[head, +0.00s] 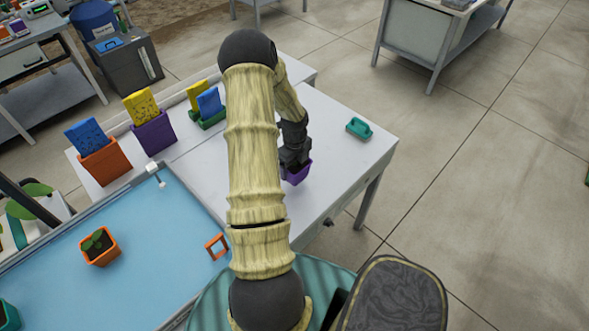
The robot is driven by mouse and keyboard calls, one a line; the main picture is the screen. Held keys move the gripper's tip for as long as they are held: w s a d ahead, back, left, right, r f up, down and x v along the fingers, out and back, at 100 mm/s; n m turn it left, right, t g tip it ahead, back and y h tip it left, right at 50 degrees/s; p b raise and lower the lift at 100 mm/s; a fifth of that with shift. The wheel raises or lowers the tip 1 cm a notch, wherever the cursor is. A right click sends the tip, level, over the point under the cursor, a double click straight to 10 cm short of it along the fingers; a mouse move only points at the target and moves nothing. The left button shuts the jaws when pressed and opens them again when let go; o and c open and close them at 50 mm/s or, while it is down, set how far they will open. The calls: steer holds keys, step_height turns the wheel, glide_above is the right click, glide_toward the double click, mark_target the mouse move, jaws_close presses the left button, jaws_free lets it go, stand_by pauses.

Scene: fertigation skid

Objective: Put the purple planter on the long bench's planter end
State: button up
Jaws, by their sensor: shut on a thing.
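The purple planter (299,175) is small and mostly hidden under my gripper (294,166). My gripper points down and is shut on the planter. The planter is over the right part of the long white bench (338,152), close to its front edge. I cannot tell whether it touches the bench top. My arm hides the middle of the bench.
A teal object (358,128) lies at the bench's right end. Orange (105,163), purple (154,134) and green (211,122) holders with coloured pieces stand at left. A blue-topped table (150,240) bears an orange potted seedling (99,247) and an orange square frame (216,246).

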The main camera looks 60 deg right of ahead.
mark_target(295, 164)
steer(key=shift+f, duration=0.15)
steer(key=shift+f+p, duration=0.3)
steer(key=shift+f, duration=1.5)
steer(key=shift+f, duration=0.15)
steer(key=o, duration=1)
steer(key=shift+o, duration=0.2)
step_height(295, 164, up, 12)
steer(key=shift+r+b, duration=0.2)
steer(key=shift+b, duration=0.75)
